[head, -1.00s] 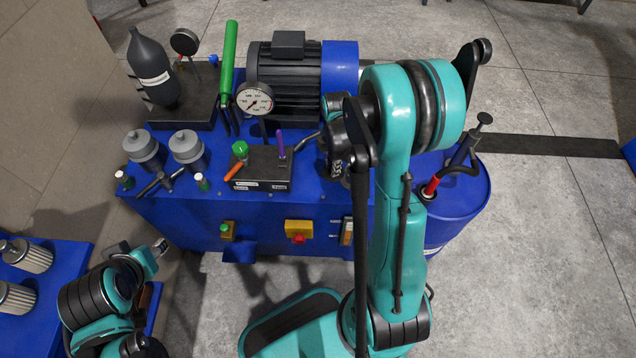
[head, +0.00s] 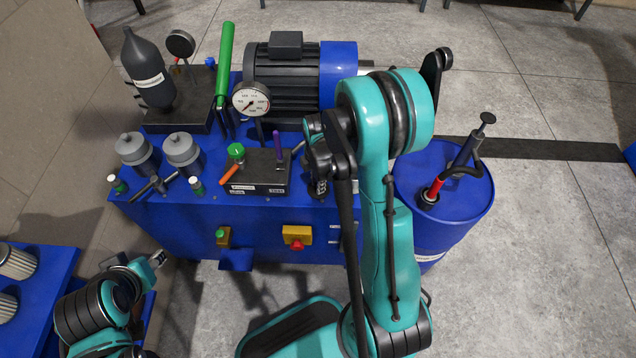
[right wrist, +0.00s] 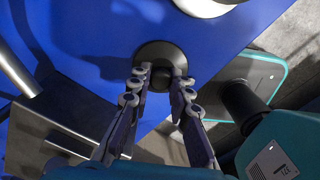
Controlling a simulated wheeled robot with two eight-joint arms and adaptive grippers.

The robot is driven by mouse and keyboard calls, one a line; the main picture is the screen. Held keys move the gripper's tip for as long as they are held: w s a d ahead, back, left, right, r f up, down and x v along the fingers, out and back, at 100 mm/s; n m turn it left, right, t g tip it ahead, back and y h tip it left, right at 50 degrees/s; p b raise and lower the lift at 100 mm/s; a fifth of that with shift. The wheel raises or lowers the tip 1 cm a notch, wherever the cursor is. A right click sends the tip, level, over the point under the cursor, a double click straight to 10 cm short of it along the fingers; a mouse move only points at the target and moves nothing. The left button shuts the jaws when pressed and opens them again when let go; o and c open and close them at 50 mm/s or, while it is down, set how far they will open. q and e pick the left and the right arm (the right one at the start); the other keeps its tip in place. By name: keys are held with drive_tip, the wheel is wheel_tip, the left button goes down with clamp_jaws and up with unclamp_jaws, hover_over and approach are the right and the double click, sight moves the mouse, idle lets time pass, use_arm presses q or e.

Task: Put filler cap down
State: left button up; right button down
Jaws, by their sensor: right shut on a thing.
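The filler cap (right wrist: 160,55) is a dark round disc with a knob, seen in the right wrist view above the blue tank top (right wrist: 95,35). My right gripper (right wrist: 160,82) has its fingers closed on the knob. I cannot tell whether the disc touches the blue surface. In the head view my right gripper (head: 320,180) is at the right of the black valve block, and the cap is hidden there. My left gripper (head: 157,260) is low at the left, in front of the bench, too small to tell open from shut.
The black valve block (head: 258,172) with coloured levers and two grey filters (head: 183,152) stand left of my right gripper. A gauge (head: 251,99) and motor (head: 287,75) stand behind. A blue drum (head: 470,210) with a hand pump (head: 468,150) is at the right.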

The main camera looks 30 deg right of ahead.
drive_tip(key=c, duration=1.4)
unclamp_jaws()
drive_tip(key=shift+r+p, duration=0.3)
drive_tip(key=shift+p, duration=0.1)
wheel_tip(320, 180, up, 12)
drive_tip(key=f+p, duration=0.1)
drive_tip(key=p, duration=0.4)
drive_tip(key=shift+s+a+r+m+t, duration=1.2)
drive_tip(key=shift+s+a+r+m, duration=0.6)
drive_tip(key=shift+r+m, duration=0.85)
drive_tip(key=shift+s+a+r+m+t, duration=1.2)
drive_tip(key=shift+s+a+r+m, duration=0.65)
drive_tip(key=shift+m, duration=1.25)
drive_tip(key=shift+s+a+r+m+t, duration=1.2)
drive_tip(key=shift+s+a+r+m, duration=0.55)
drive_tip(key=shift+r+m, duration=1)
drive_tip(key=shift+s+d+f, duration=0.1)
drive_tip(key=shift+s+d, duration=0.05)
